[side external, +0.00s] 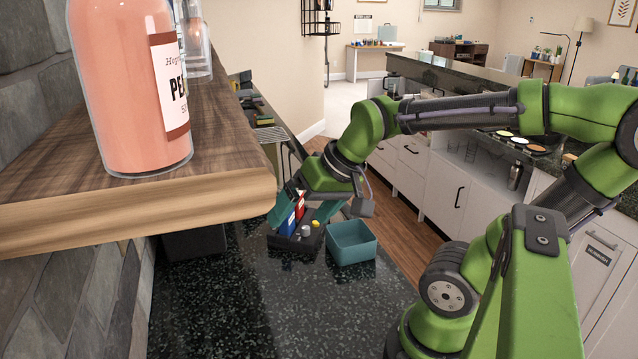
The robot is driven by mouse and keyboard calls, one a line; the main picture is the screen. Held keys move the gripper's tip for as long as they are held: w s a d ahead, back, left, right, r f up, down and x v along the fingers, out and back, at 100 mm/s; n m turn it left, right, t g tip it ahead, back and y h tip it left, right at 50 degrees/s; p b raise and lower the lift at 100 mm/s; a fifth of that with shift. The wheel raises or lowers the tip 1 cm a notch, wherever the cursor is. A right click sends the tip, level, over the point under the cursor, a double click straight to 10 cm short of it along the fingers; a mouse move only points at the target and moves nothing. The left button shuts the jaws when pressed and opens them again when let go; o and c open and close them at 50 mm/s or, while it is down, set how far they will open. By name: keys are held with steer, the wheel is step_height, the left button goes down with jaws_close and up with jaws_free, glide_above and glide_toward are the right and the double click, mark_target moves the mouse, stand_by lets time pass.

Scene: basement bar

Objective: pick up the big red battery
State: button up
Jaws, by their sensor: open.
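A small red object (300,204), which looks like the big red battery, stands upright in a dark tray (283,244) on the black speckled counter. A blue block-like item (288,220) is right beside it on the left.
A small grey cylinder (305,231) and a yellow piece (316,224) are also in the tray. An open teal bin (352,254) stands just right of it. A wooden shelf (150,200) with a pink bottle (125,85) juts in at left. The front counter (290,310) is clear.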

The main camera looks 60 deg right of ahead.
steer(key=a, duration=0.1)
steer(key=s+a+n, duration=0.1)
steer(key=s+a+r+y, duration=0.1)
steer(key=shift+a+n+t, duration=0.15)
steer(key=shift+n+t, duration=0.15)
steer(key=shift+t, duration=0.1)
steer(key=shift+c, duration=0.3)
steer(key=shift+a+r, duration=0.2)
steer(key=shift+a, duration=0.05)
steer(key=shift+c, duration=1.3)
steer(key=shift+a, duration=0.1)
steer(key=shift+c, duration=1.1)
